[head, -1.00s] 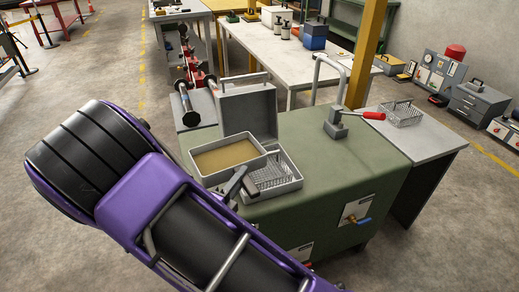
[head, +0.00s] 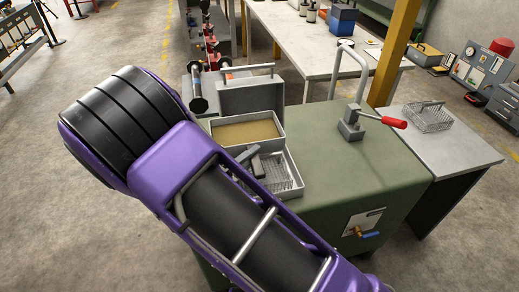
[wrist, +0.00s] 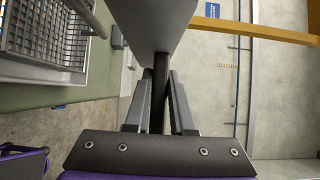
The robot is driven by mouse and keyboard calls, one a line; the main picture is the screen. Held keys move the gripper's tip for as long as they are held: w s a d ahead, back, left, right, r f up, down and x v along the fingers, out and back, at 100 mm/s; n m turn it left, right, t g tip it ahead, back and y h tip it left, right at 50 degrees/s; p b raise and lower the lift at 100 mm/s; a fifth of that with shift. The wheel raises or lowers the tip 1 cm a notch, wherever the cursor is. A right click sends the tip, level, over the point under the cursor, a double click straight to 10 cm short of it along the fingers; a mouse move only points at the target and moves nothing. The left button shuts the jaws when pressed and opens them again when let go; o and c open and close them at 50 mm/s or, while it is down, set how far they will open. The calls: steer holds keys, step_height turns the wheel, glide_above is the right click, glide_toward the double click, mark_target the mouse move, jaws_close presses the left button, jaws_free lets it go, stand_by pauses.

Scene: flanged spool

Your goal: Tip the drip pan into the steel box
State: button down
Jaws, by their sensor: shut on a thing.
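The drip pan (head: 247,132) is a pale grey rectangular tray with a flat tan fill, looking about level in the head view. My gripper (wrist: 160,90) is shut on its dark handle, and the pan's grey outer face (wrist: 152,25) fills the top of the wrist view. In the head view my gripper (head: 258,165) is partly hidden by my arm. I cannot tell the pan's height.
The green cabinet (head: 350,165) carries a red-handled lever press (head: 352,128). A wire basket (head: 429,118) sits on the grey side table to the right; a mesh basket (wrist: 45,35) shows in the wrist view. A long bench (head: 310,50) stands behind.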

mark_target(256, 142)
steer(key=shift+w, duration=0.1)
steer(key=shift+s+a+m+g+y+b, duration=0.6)
steer(key=shift+a+m+g+y+b, duration=0.75)
steer(key=shift+a, duration=0.7)
steer(key=d+r+m+g+y, duration=0.1)
steer(key=y, duration=0.1)
steer(key=d+r+g+y, duration=0.1)
steer(key=r+y, duration=0.1)
steer(key=shift+w+d+m+y, duration=0.35)
steer(key=shift+w, duration=0.05)
steer(key=shift+w+d+r+m+g+y+p, duration=0.15)
steer(key=shift+d+r+m+g+y+p, duration=0.15)
steer(key=shift+d+r+g+y+p, duration=0.4)
steer(key=shift+w+d+r+m+y+p, duration=0.1)
steer(key=shift+w+d+m+y+p, duration=0.15)
steer(key=shift+d+y+p, duration=0.5)
steer(key=shift+a, duration=0.1)
